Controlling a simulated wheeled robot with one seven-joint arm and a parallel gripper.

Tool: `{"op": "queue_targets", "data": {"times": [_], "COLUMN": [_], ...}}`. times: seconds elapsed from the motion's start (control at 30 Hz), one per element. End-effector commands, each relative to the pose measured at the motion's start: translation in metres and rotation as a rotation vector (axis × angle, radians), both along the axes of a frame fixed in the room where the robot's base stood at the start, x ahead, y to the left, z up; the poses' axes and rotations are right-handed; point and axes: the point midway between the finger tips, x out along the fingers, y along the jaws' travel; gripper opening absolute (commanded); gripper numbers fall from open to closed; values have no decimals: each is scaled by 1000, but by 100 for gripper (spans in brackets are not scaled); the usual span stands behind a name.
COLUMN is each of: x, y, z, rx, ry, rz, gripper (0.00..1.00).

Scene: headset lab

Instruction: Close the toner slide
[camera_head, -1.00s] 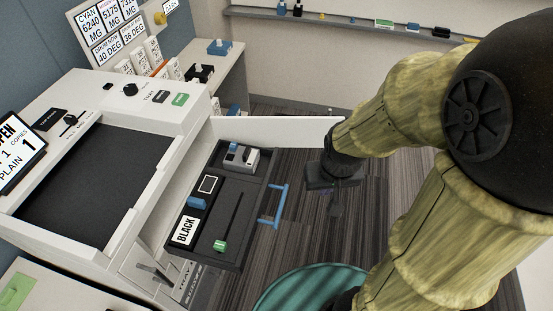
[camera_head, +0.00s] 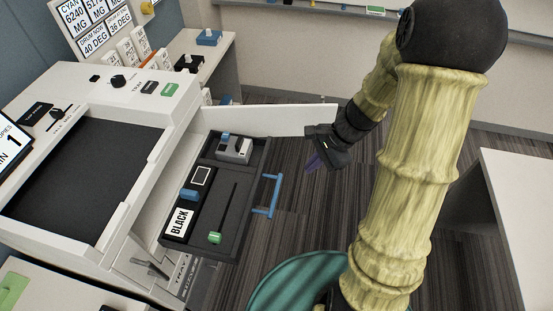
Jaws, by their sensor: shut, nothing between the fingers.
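The toner slide (camera_head: 247,195) is a dark tray pulled out from the front of the white printer (camera_head: 92,238). It carries a BLACK label, a green knob and a grey block with a blue part. Its blue handle (camera_head: 273,196) is on the right side of the tray. My gripper (camera_head: 313,162) is shut and empty, to the upper right of the handle and apart from it. Its fingers point down and to the left, and their tips are small and dark in the picture.
An open white door panel (camera_head: 265,120) stands out from the printer behind the slide, close to my gripper. A round teal thing (camera_head: 290,283) is on the floor at the bottom. A white table (camera_head: 520,200) stands at the right.

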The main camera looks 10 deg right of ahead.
Motion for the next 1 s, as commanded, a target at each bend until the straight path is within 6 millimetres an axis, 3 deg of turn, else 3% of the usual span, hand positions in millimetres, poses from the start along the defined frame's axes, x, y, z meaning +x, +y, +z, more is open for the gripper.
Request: {"op": "queue_targets", "data": {"times": [0.1, 0.3, 0.73, 1.0], "x": [34, 65, 67, 75], "y": [-11, -23, -20, 3], "z": [-16, -22, -24, -48], "rx": [191, 366, 374, 374], "ry": [99, 169, 172, 174], "rz": [-312, -561, -571, -568], "gripper": [0, 0, 0, 0]}}
